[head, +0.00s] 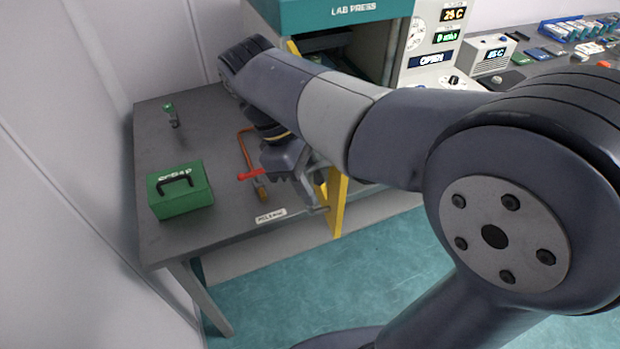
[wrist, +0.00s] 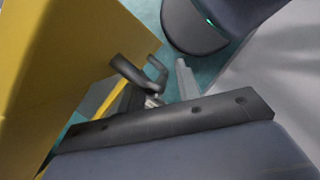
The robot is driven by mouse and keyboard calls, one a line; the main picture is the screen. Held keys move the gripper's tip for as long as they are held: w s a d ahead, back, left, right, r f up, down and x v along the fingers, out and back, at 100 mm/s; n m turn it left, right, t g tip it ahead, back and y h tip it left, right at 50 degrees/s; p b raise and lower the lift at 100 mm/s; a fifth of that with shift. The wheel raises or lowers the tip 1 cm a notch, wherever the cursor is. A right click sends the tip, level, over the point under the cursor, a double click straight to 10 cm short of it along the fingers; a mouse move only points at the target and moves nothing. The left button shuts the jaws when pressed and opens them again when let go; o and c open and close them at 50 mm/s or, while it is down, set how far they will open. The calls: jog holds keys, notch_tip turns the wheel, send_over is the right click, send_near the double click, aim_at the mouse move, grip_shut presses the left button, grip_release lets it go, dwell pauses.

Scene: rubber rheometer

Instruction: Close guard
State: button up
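The guard is a yellow panel (head: 338,200) that stands swung out from the front of the lab press (head: 355,12), edge towards the head camera. In the wrist view the yellow panel (wrist: 60,55) fills the left side, with a dark bar handle (wrist: 140,76) standing off it. My gripper (head: 318,188) is low beside the panel, its grey fingers close to it. In the wrist view a grey finger (wrist: 186,80) shows just right of the handle. Whether the fingers touch or enclose the handle is unclear. The press opening is partly hidden by my arm.
A green scrap box (head: 180,190) stands on the grey bench (head: 230,225) at left. A red-handled tool (head: 250,175) and an orange-brown bent rod (head: 246,148) lie near my gripper. The press display (head: 432,60) reads OPEN. Teal floor (head: 290,270) is clear in front.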

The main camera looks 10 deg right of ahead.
jog(key=shift+c, duration=0.4)
grip_shut()
jog(key=shift+d, duration=0.15)
